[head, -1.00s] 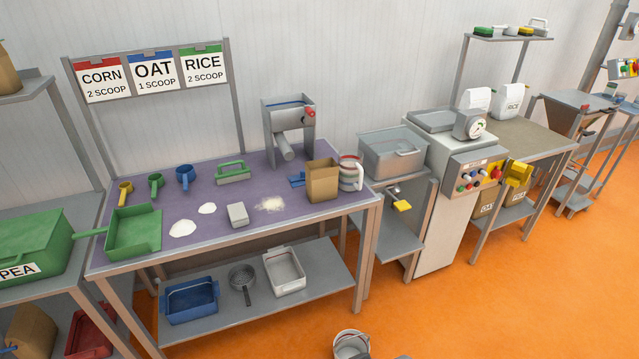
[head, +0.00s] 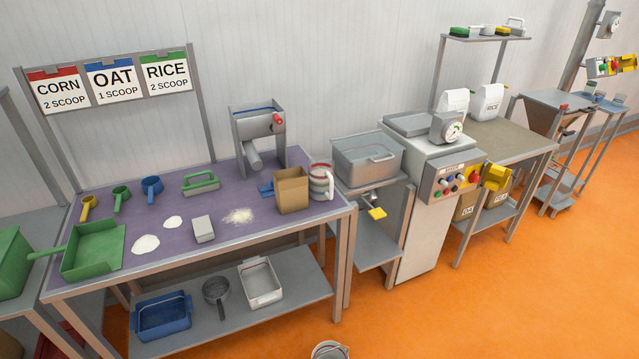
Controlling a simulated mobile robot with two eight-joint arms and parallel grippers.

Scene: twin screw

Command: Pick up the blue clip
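A small blue object (head: 266,190), which looks like the blue clip, lies flat on the purple table top (head: 225,188). It is just left of an open brown paper bag (head: 291,191), which hides part of it. A grey metal hand mill (head: 259,138) stands behind it. Neither of my grippers is in the head view.
The steel-framed table also holds a striped jug (head: 320,181), green brush (head: 201,183), grey block (head: 203,229), powder piles, scoops and a green dustpan (head: 93,248). A bucket (head: 330,350) stands on the orange floor (head: 400,320). Floor to the right is clear.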

